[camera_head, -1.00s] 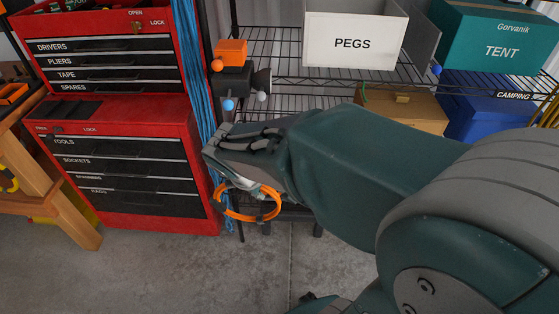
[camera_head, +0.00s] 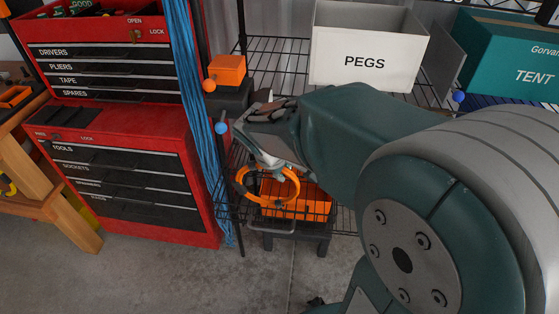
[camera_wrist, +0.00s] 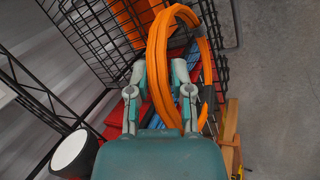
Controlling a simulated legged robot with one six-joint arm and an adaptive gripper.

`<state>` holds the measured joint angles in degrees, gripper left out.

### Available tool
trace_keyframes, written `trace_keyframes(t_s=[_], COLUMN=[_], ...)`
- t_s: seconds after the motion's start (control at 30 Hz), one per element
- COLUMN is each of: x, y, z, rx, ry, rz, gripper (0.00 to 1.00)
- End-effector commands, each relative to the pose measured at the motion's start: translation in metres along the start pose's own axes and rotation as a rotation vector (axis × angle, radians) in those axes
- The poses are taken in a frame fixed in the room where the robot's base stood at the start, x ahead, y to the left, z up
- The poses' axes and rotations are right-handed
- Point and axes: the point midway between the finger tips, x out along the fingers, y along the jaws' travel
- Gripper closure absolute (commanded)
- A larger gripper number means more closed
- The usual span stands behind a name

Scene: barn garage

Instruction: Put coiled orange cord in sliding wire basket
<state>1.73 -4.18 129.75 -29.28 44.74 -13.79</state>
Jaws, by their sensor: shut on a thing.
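The coiled orange cord (camera_head: 290,178) hangs from my gripper (camera_head: 268,172) in the head view. In the wrist view the coil (camera_wrist: 158,62) rises between the two fingers of my gripper (camera_wrist: 159,88), which are shut on it. A black wire basket (camera_head: 222,210) is low on the rack, just below and behind the cord. In the wrist view the basket's wire wall (camera_wrist: 88,45) shows at the upper left, beyond the coil. I cannot tell whether the cord is inside the basket's rim or in front of it.
An orange case (camera_head: 312,208) shows low behind the cord. A red tool chest (camera_head: 130,150) and hanging blue cords (camera_head: 190,95) stand close at left. A wire shelf (camera_head: 285,62) with a white PEGS bin (camera_head: 345,85) is above my gripper. The concrete floor (camera_head: 180,275) in front is clear.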

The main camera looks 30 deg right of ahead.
Motion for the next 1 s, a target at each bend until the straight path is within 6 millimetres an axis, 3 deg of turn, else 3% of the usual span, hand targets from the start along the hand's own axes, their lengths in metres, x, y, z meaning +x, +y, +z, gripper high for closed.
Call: trace_keyframes(t_s=[0.23, 0.57, 1.0], x=[0.026, 0.045, 0.111], y=[0.055, 0.099, 0.072], z=[-0.019, -0.048, -0.045], rx=[0.008, 0.005, 0.003], ry=[0.001, -0.001, 0.0], rz=[-0.006, -0.001, -0.004], gripper=[1.0, 1.0, 1.0])
